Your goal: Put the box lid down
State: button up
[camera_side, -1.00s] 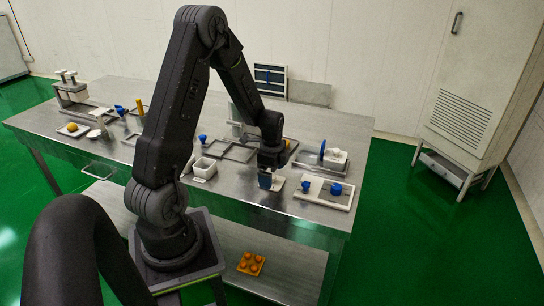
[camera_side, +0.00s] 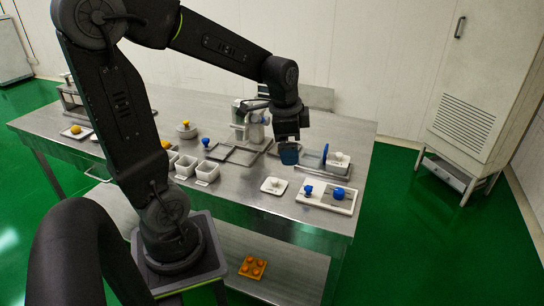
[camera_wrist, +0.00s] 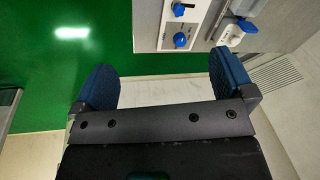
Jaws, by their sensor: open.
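The box lid, a small white square plate with a round knob (camera_side: 274,185), lies flat on the steel table towards the front right in the side view. My gripper (camera_side: 289,154) is above the table, behind and slightly right of the lid, apart from it. In the wrist view my gripper (camera_wrist: 164,82) has its two blue fingers spread wide with nothing between them. The lid is not visible in the wrist view. Two small white open boxes (camera_side: 186,166) (camera_side: 207,172) stand left of the lid.
A white board with blue knobs (camera_side: 327,197) lies right of the lid; it also shows in the wrist view (camera_wrist: 170,30). A white container (camera_side: 338,164) with a blue disc beside it stands behind the board. Dark square frames (camera_side: 240,156) lie farther back. Bare steel surrounds the lid.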

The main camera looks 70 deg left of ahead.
jog(key=s+d+r+n+t+h, duration=0.1)
jog(key=s+d+r+n+t, duration=0.2)
jog(key=s+d, duration=0.6)
jog(key=d+r+n, duration=0.2)
jog(key=d, duration=0.1)
jog(key=shift+s+r, duration=0.2)
jog(key=shift+s, duration=0.1)
